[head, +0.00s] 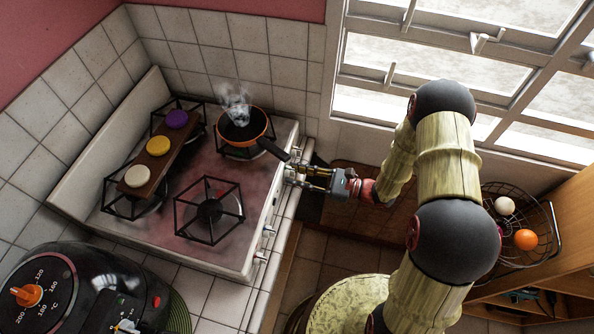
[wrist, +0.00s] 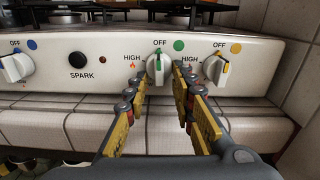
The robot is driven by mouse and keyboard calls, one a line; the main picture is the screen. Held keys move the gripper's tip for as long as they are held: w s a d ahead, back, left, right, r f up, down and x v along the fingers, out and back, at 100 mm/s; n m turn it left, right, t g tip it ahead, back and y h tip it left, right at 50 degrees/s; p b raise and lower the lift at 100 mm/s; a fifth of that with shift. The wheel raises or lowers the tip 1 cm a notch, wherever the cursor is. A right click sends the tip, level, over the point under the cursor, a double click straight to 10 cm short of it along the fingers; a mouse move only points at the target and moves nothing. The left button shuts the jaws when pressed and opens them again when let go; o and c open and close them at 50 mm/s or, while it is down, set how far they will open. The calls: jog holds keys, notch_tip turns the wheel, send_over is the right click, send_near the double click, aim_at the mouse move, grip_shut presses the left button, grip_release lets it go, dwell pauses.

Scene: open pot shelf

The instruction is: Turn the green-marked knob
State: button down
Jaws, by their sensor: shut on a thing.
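The green-marked knob (wrist: 157,69) is white and sits on the stove's front panel below a green dot (wrist: 179,45), with OFF above it and HIGH to its left. Its marker line looks close to upright, toward OFF. My gripper (wrist: 159,76) has its yellow-padded fingers on both sides of this knob and is shut on it. In the head view my gripper (head: 308,178) reaches the stove front from the right, close to the pan handle; the knob is hidden there.
A yellow-marked knob (wrist: 216,69) is close on the right, and a blue-marked knob (wrist: 17,68) is far left, beside the black spark button (wrist: 77,60). A steaming pan (head: 242,128) is on the back right burner, its handle (head: 273,149) pointing toward my gripper.

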jog(key=shift+s+f+m, duration=0.15)
jog(key=shift+m, duration=0.35)
jog(key=c, duration=1.5)
grip_release()
jog(key=shift+c, duration=0.2)
jog(key=v, duration=1.2)
